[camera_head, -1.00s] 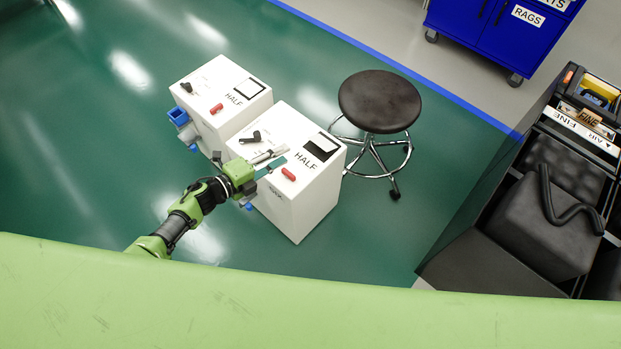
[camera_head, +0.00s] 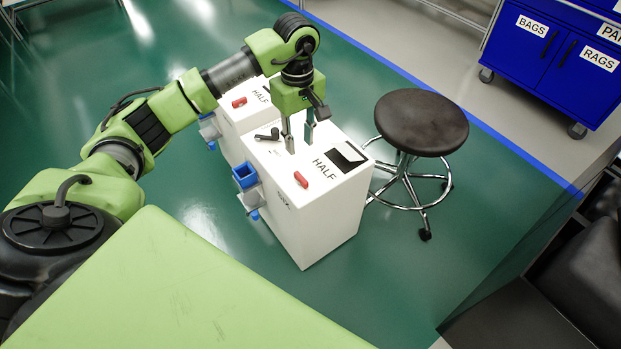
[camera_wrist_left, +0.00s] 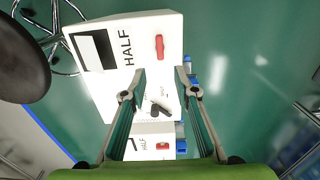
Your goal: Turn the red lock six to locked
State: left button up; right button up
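Two white cabinets marked HALF stand side by side, each with a small red lock on top. The near cabinet's red lock (camera_head: 301,179) also shows in the left wrist view (camera_wrist_left: 159,46), its long side running up the picture. The far cabinet's red lock (camera_head: 239,102) shows low in the left wrist view (camera_wrist_left: 163,146). I cannot read which one is six. My left gripper (camera_head: 299,147) points down over the near cabinet's top, between its black lever (camera_head: 268,134) and red lock. Its fingers are apart with nothing between them, and seem not to touch the lock.
Blue and grey fittings (camera_head: 245,176) stick out from the near cabinet's left side. A dark round stool (camera_head: 421,122) stands close on the right. A blue cart (camera_head: 550,55) is at the back right.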

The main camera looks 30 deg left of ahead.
aim_at(301, 177)
pick_arm(q)
notch_tip(301, 177, down, 10)
jog(key=shift+f+b, duration=0.25)
jog(key=shift+b, duration=0.7)
notch_tip(301, 177, down, 2)
jog(key=shift+f, duration=0.35)
pick_arm(e)
jog(key=w, duration=0.1)
jog(key=w+t, duration=0.1)
jog(key=w+a+f, duration=0.1)
jog(key=shift+w+t, duration=0.3)
pick_arm(q)
grip_shut()
